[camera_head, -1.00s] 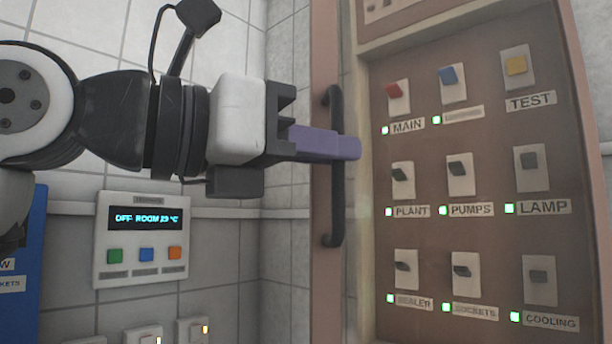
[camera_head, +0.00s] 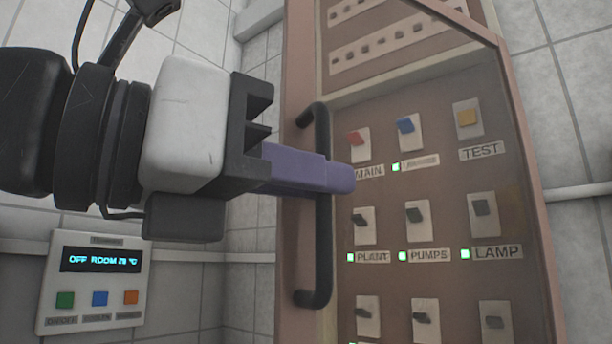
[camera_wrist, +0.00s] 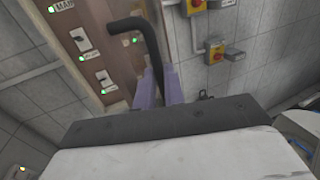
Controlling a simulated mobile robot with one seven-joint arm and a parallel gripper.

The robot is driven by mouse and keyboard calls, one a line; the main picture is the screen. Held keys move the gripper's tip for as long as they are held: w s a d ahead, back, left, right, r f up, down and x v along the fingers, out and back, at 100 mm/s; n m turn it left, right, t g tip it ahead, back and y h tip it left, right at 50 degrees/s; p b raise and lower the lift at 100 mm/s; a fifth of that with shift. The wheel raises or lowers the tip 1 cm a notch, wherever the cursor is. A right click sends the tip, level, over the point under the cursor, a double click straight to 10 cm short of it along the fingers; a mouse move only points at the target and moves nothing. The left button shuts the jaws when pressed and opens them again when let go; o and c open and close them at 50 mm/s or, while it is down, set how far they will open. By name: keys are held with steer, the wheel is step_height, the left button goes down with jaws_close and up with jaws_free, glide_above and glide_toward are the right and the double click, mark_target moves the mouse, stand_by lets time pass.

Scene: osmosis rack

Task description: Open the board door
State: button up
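The board door (camera_head: 299,200) has a pinkish frame and a tinted pane over the switches. Its slanting upper edge runs at a different angle from the panel rows, so it looks ajar with the handle side toward me. A black upright bar handle (camera_head: 322,240) is on its left stile. My gripper (camera_head: 335,178) has purple fingers across the middle of this handle. In the wrist view the handle (camera_wrist: 146,40) runs down between the two fingers (camera_wrist: 161,90), which look closed on it. The far finger is hidden in the head view.
Behind the pane are labelled switches (camera_head: 416,213) with green lights. A thermostat panel (camera_head: 95,283) is on the tiled wall at lower left.

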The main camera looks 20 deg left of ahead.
steer(key=o, duration=0.4)
steer(key=shift+w+d+r, duration=0.1)
steer(key=shift+d, duration=0.15)
steer(key=shift+o, duration=0.2)
steer(key=shift+a, duration=0.15)
steer(key=v, duration=1.4)
steer(key=shift+b, duration=0.35)
